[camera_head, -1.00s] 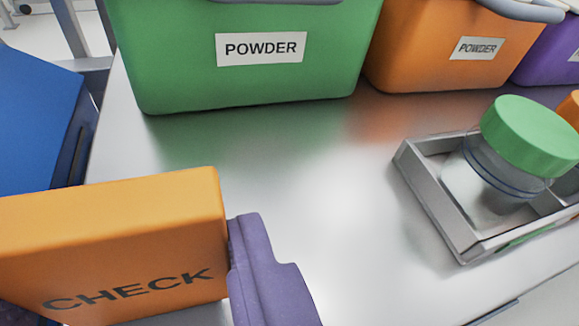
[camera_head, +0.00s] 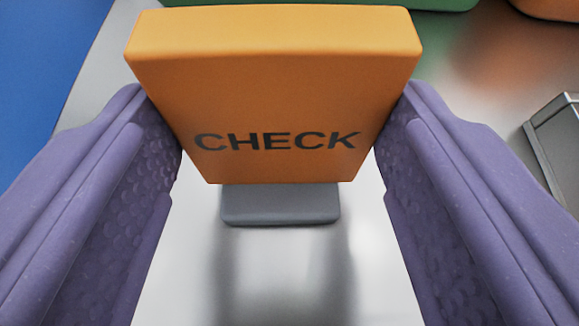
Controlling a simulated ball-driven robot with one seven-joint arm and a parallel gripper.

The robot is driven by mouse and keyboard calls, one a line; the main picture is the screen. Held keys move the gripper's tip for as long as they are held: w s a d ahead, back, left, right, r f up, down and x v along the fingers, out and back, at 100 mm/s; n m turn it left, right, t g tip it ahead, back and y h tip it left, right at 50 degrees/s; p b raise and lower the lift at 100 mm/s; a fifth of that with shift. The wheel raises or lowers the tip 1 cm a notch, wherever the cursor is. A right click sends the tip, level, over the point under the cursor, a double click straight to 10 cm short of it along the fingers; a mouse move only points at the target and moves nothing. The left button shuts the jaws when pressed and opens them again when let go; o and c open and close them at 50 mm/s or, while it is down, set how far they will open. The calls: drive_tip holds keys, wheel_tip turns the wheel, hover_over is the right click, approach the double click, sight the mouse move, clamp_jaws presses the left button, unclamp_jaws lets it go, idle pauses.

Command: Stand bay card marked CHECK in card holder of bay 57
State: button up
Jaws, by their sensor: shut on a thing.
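The bay card (camera_head: 290,80) is an orange block with CHECK in black on the side facing me, upright and readable. My gripper (camera_head: 277,118) has one purple finger at each side edge of the card and is shut on it. A grey card holder (camera_head: 280,212) shows directly below the card's lower edge, on the shiny table. The card hides the upper and rear part of the holder. I cannot tell whether the card's lower edge sits inside it or just above it. No bay number is readable.
A grey metal tray (camera_head: 558,145) is partly in view at the right. A blue surface (camera_head: 45,75) fills the upper left. Edges of a green bin (camera_head: 445,4) and an orange bin (camera_head: 545,9) show at the top. The table (camera_head: 275,285) in front of the holder is clear.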

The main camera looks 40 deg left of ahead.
drive_tip(key=shift+r, duration=0.1)
drive_tip(key=o, duration=1.1)
